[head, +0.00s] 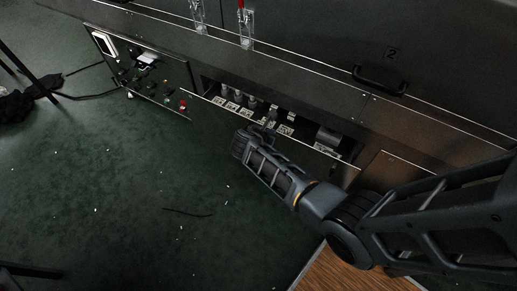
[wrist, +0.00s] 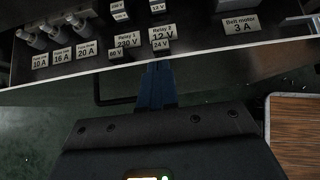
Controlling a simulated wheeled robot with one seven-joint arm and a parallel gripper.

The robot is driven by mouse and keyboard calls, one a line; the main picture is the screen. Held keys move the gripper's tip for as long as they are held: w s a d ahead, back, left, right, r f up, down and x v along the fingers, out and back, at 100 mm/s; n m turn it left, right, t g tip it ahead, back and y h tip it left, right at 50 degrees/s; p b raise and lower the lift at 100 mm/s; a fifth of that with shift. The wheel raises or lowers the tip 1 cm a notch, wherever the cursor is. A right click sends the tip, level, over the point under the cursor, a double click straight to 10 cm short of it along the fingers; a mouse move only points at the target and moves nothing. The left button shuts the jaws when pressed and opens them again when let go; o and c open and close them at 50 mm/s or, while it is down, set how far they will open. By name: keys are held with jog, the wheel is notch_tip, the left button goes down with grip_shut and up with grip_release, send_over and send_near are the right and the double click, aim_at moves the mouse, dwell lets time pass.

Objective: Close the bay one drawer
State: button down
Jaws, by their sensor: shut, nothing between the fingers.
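An open drawer (head: 315,150) with a pale front rim juts out from the dark machine's lower side. It holds several fuses and relays with white labels. In the wrist view its rim (wrist: 215,55) crosses the upper part of the picture. My gripper (wrist: 158,66) is shut and empty, its blue fingers reaching the outer side of the drawer front near the relay labels. I cannot tell whether the fingertips touch it. In the head view my wrist is just outside the drawer front, and the fingers are hard to make out. No bay one marking is readable.
A dark panel with a handle (head: 380,80) and the number 2 is above right. A control panel (head: 140,72) with a red button is left of the drawer. A wooden surface (head: 350,272) is at the bottom right. Green floor (head: 120,200) lies open in front, with small debris.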

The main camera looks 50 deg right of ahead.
jog(key=w+d, duration=0.1)
jog(key=d, duration=0.6)
jog(key=shift+w+b, duration=0.2)
jog(key=shift+b, duration=0.1)
jog(key=shift+a, duration=0.1)
